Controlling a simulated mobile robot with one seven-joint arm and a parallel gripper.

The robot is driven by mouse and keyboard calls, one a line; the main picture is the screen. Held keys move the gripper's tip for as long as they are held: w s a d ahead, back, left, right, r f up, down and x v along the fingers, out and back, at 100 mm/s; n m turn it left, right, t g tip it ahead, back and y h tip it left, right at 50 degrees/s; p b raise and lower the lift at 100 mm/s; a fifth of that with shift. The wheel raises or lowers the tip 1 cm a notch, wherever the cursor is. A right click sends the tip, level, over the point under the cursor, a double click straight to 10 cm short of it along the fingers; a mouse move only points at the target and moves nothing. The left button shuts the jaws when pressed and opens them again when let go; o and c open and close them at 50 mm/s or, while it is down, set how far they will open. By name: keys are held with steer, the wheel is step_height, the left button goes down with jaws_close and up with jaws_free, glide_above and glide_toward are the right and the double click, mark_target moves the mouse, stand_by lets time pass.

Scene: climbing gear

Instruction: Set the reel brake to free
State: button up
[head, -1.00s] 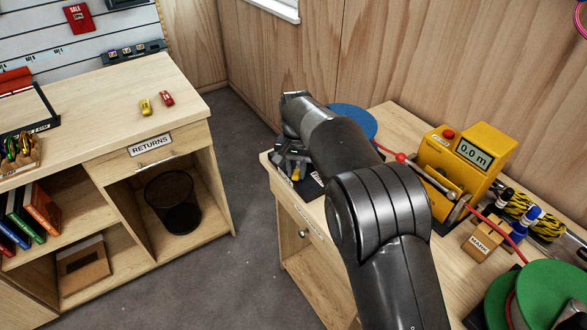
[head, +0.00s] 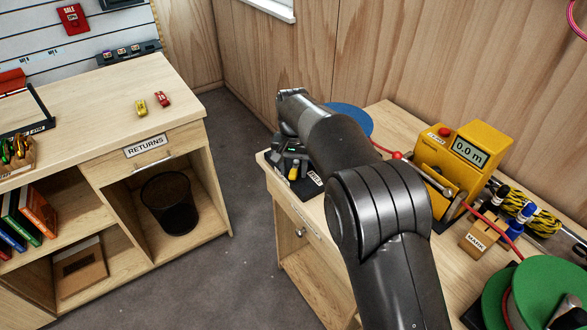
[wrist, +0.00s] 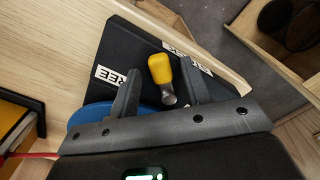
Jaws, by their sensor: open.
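The reel brake is a lever with a yellow knob (wrist: 160,68) on a short metal stem, on a black plate (wrist: 130,40). A white FREE label (wrist: 118,78) lies left of the knob in the wrist view; a second label (wrist: 187,53), partly hidden by a finger, lies to its right. The knob points between the two labels. My gripper (wrist: 159,76) is open, with one finger on each side of the knob; gaps show on both sides. In the head view, the yellow knob (head: 293,173) shows below my gripper (head: 289,161), on the bench's left end.
A blue reel disc (head: 350,118) sits behind my arm. A yellow meter (head: 455,160) reading 0.0 m, a small cardboard box (head: 479,239) and a green spool (head: 545,290) stand along the bench (head: 395,118). A red rope runs between them. Floor separates the returns counter (head: 100,95).

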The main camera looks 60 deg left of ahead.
mark_target(294, 172)
step_height(294, 172, up, 10)
stand_by(0.4)
steer(key=shift+r, duration=0.1)
